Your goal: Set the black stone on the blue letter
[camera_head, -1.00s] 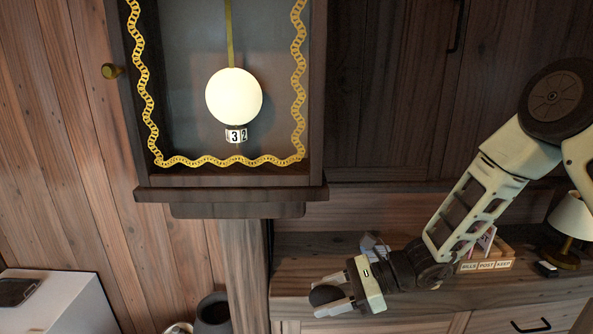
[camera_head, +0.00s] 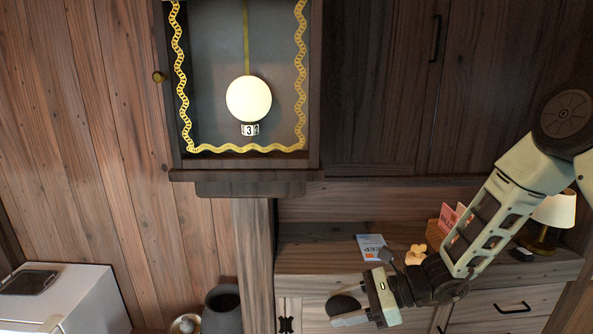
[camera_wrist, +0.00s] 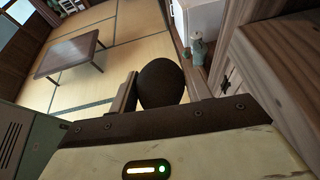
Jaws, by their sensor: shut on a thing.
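My gripper (camera_head: 347,313) is shut on the black stone (camera_head: 342,304), a dark rounded lump held between the fingers. The stone also shows in the wrist view (camera_wrist: 160,83), where it hides part of the floor behind. A blue and white letter (camera_head: 373,247) with printed text lies on the wooden counter. In the head view the gripper and stone appear below the letter, in front of the drawer fronts and apart from the letter. I do not make out the letter in the wrist view.
A cream-coloured small object (camera_head: 416,253) sits right of the letter, near a wooden rack (camera_head: 434,233) with a pink card (camera_head: 450,216). A lamp (camera_head: 554,211) stands at the right. A wall clock (camera_head: 248,98) hangs above left. A low table (camera_wrist: 70,54) stands on the tatami.

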